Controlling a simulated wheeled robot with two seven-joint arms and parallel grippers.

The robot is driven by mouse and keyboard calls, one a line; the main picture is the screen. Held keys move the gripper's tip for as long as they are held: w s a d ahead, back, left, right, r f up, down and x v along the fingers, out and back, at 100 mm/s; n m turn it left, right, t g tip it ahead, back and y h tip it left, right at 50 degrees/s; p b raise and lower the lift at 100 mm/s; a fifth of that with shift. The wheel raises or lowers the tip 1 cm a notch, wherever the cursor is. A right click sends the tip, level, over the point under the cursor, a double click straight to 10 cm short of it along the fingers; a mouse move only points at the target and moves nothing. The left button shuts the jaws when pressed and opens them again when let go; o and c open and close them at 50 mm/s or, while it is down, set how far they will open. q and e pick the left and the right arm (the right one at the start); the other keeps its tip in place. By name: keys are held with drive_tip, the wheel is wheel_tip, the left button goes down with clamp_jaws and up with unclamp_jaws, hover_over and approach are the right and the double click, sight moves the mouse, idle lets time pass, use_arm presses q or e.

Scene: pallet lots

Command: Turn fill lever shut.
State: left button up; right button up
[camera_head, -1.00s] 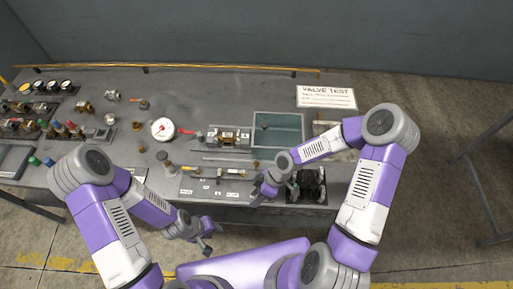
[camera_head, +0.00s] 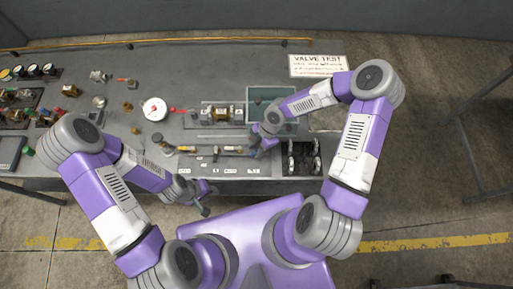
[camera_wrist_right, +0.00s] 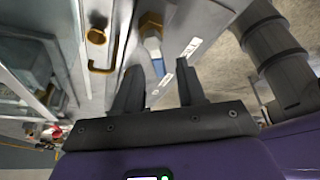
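My right gripper (camera_head: 257,152) is at the front right of the bench, by the teal tank (camera_head: 284,95). In the right wrist view its two fingers (camera_wrist_right: 160,88) are apart with nothing clamped between them. A blue piece (camera_wrist_right: 158,67) below a pale body and a brass fitting (camera_wrist_right: 150,24) lies just beyond the fingertips; I cannot tell whether it is the fill lever. A red lever (camera_head: 182,111) lies left of the brass valve fixture (camera_head: 222,114), away from both grippers. My left gripper (camera_head: 203,205) hangs in front of the bench edge; its finger opening is unclear.
A round white gauge (camera_head: 155,109) stands on the bench (camera_head: 120,60). Several valves and fittings fill its left side. A "VALVE TEST" sign (camera_head: 317,66) lies behind the tank. Dark racks (camera_head: 303,160) are close to my right forearm. A brass hook (camera_wrist_right: 98,68) is near the right gripper.

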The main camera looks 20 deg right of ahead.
drive_tip(key=shift+c, duration=0.3)
clamp_jaws()
drive_tip(key=m+b, duration=0.2)
drive_tip(key=w+m+t+b, duration=0.1)
drive_tip(key=b, duration=0.1)
drive_tip(key=shift+a+f+m+t, duration=0.1)
drive_tip(key=shift+f+m+t, duration=0.05)
drive_tip(key=shift+m+t, duration=0.2)
drive_tip(key=shift+w+m+t+b, duration=0.2)
drive_tip(key=shift+m+t+b, duration=0.05)
drive_tip(key=shift+m+b, duration=0.55)
drive_tip(key=shift+w+m+t+b, duration=0.15)
drive_tip(key=shift+m+t+b, duration=0.05)
drive_tip(key=shift+m+b, duration=0.5)
drive_tip(key=shift+r, duration=0.2)
drive_tip(key=shift+o, duration=0.3)
unclamp_jaws()
